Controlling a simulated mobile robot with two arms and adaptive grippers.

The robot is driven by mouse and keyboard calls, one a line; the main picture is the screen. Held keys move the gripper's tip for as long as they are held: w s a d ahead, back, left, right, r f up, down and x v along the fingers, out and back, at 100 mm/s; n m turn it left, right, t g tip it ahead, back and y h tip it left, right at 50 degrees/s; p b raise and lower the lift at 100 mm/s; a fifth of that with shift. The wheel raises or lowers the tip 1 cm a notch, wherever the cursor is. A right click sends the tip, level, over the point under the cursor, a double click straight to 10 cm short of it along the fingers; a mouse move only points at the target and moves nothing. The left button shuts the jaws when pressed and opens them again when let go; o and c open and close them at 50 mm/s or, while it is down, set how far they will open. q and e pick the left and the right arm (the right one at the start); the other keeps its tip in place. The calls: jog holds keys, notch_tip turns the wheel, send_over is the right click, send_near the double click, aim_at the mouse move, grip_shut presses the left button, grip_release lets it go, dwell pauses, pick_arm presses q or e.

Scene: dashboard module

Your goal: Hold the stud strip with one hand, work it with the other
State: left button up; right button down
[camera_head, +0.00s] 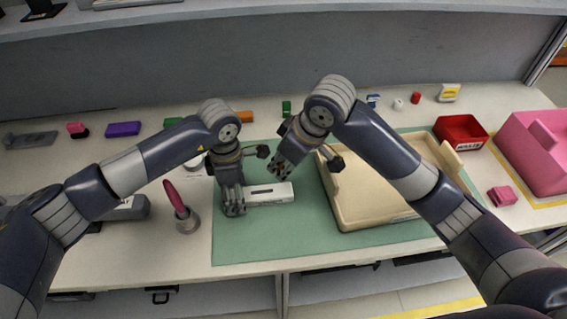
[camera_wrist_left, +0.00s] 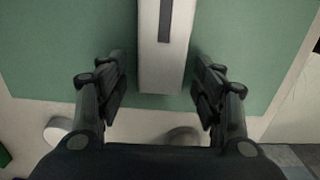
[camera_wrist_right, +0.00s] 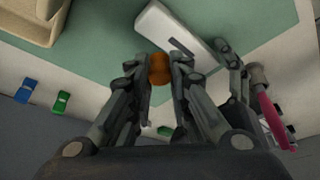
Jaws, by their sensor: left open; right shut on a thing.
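The stud strip (camera_head: 270,193), a white bar with a dark slot, lies on the green mat (camera_head: 330,225). My left gripper (camera_head: 234,207) is at its left end. In the left wrist view the strip (camera_wrist_left: 160,75) lies between my open left fingers (camera_wrist_left: 160,88), with a gap on each side. My right gripper (camera_head: 279,171) is above the strip's right part. In the right wrist view its fingers (camera_wrist_right: 158,85) are shut on a small orange piece (camera_wrist_right: 158,66), close to the strip (camera_wrist_right: 165,35). I cannot tell whether the piece touches the strip.
A beige tray (camera_head: 355,213) stands right of the strip, partly behind my right arm. A pink-handled tool (camera_head: 174,195) stands in a grey holder on the left. A red bin (camera_head: 458,129) and pink bin (camera_head: 535,150) stand at right. Small coloured blocks line the back.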

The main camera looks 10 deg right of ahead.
pick_arm(q)
notch_tip(320, 180, up, 12)
dwell(0.6)
